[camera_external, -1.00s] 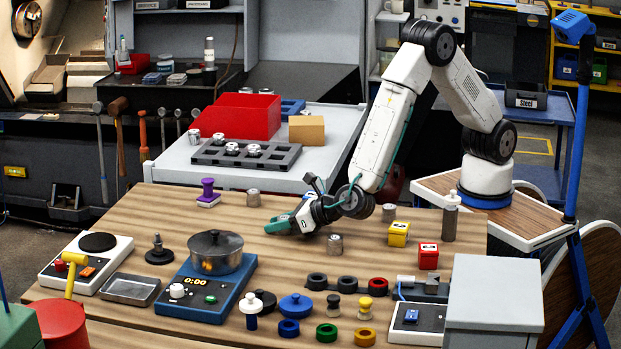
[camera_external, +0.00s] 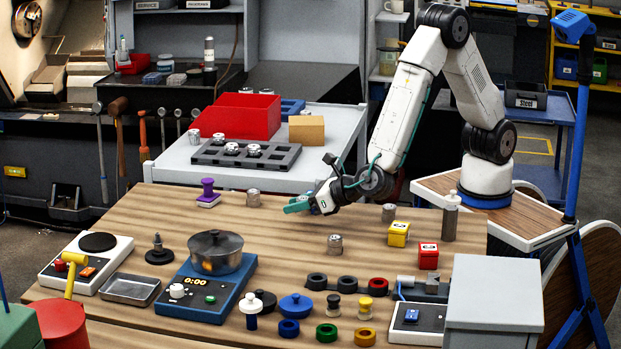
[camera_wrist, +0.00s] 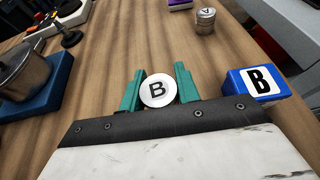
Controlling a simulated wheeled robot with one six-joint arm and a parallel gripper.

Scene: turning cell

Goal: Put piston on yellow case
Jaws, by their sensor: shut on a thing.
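In the wrist view, my gripper (camera_wrist: 159,90) has its teal fingers shut on a piston (camera_wrist: 158,91) with a white round top marked B. In the external view, my gripper (camera_external: 298,206) is above the table, left of the yellow case (camera_external: 399,234); the held piston cannot be made out there. The yellow case stands on the right half of the table, its top bearing a dark mark on white. Other metal pistons stand on the table: one at the back left (camera_external: 253,198), one in the middle (camera_external: 335,245) and one behind the yellow case (camera_external: 388,213).
A red case (camera_external: 428,257) stands right of the yellow one. A blue case (camera_wrist: 257,82) marked B is close right of my gripper in the wrist view. A pot (camera_external: 214,252) on a blue scale is at the left. Black rings (camera_external: 347,284) lie in front. Open wood lies between.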

